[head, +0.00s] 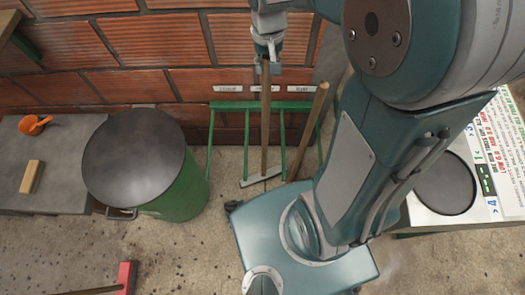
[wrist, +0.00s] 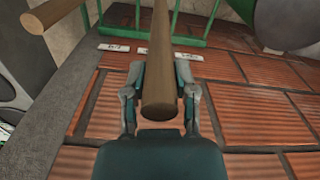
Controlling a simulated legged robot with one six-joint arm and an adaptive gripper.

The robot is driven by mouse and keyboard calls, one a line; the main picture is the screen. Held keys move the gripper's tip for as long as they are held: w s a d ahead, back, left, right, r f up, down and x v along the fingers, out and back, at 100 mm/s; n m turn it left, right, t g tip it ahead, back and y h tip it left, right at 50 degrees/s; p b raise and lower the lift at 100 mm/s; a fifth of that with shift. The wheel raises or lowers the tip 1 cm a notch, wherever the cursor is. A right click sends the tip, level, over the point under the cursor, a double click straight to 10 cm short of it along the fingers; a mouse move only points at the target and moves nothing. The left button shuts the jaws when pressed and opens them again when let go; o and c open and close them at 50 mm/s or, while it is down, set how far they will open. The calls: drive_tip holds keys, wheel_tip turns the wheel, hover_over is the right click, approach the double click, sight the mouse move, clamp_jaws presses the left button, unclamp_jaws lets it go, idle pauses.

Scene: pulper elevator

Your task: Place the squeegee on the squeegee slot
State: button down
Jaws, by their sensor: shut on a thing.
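My gripper (head: 266,66) is shut on the upper end of a long wooden handle with a flat grey head, apparently the squeegee (head: 264,130). The handle hangs nearly upright, and its head is low, near the floor; contact with the floor cannot be told. In the wrist view, my gripper's fingers (wrist: 161,92) stand on both sides of the handle (wrist: 160,60). The green rack (head: 231,105) is at the brick wall, with three white labels above it. The handle lines up with the middle gap, under the middle label (head: 265,88); the label text is unreadable.
Another wooden handle (head: 309,122) leans at the rack's right gap. A green barrel (head: 180,195) with a dark lid stands left of the rack. A red-headed tool (head: 125,277) lies on the floor. A counter (head: 70,145) is left; a signed table (head: 436,213) is right.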

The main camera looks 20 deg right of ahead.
sight(265, 91)
wheel_tip(265, 91, down, 6)
drive_tip(key=shift+a+r, duration=0.15)
drive_tip(key=shift+r, duration=0.1)
drive_tip(key=shift+a+f, duration=0.15)
drive_tip(key=shift+f, duration=0.15)
drive_tip(key=shift+d+f, duration=0.2)
drive_tip(key=shift+f, duration=1.65)
drive_tip(key=shift+c, duration=2)
unclamp_jaws()
drive_tip(key=shift+a, duration=0.1)
